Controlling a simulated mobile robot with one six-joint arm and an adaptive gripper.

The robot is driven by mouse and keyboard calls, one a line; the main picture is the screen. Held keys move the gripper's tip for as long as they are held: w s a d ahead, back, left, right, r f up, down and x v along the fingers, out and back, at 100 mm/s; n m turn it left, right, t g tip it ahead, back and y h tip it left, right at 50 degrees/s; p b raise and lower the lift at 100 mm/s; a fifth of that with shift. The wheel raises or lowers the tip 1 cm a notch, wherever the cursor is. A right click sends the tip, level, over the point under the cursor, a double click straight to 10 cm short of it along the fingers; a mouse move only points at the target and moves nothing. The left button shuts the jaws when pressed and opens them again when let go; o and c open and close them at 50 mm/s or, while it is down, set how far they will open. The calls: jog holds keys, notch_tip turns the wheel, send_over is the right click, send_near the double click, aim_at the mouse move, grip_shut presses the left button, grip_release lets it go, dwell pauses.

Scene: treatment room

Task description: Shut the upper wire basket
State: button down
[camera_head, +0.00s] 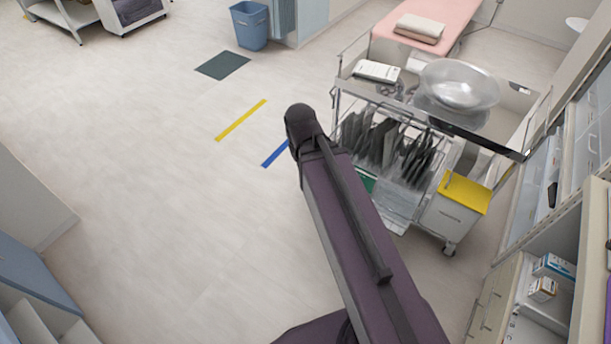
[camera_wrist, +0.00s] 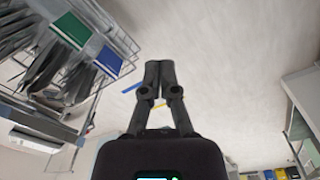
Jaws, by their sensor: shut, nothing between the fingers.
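The upper wire basket (camera_head: 413,185) is under the metal top of a trolley and is filled with dark, upright pouches. My arm covers part of its left side, and I cannot tell exactly how far out it stands. In the wrist view, wirework (camera_wrist: 128,42) with grey pouches and a green and a blue card shows at the upper left; which basket this is, I cannot tell. My gripper (camera_wrist: 159,66) has its fingers together and empty, to the right of this wirework and apart from it. In the head view my gripper is hidden behind my arm.
The trolley top (camera_head: 480,124) carries a steel bowl (camera_head: 459,86) and a white pack (camera_head: 377,71). A yellow-lidded bin (camera_head: 452,216) hangs at the trolley's near end. Shelves with boxes stand at the right.

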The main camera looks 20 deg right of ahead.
jog(key=w+f+n+t+h+b, duration=0.1)
jog(key=w+f+n+h+b, duration=0.1)
jog(key=w+f+n+b, duration=0.3)
jog(key=w+f+n+t+h+b, duration=0.2)
jog(key=w+f+n+b, duration=0.4)
jog(key=f+n+b, duration=0.5)
jog(key=w+d+f+n+t+h+b, duration=0.1)
jog(key=w+f+n+t+h+b, duration=0.1)
jog(key=w+f+n+b, duration=0.4)
jog(key=shift+w+f+n+h+b, duration=0.25)
jog(key=shift+f+n+b, duration=0.95)
jog(key=shift+f+b, duration=2.7)
notch_tip(320, 180, up, 2)
jog(key=shift+s+r+b, duration=0.1)
jog(key=shift+r+b, duration=0.05)
jog(key=shift+b, duration=0.95)
jog(key=w+d+f+b, duration=0.6)
jog(key=d+f+b, duration=0.1)
jog(key=d, duration=0.1)
jog(key=shift+w+d, duration=0.4)
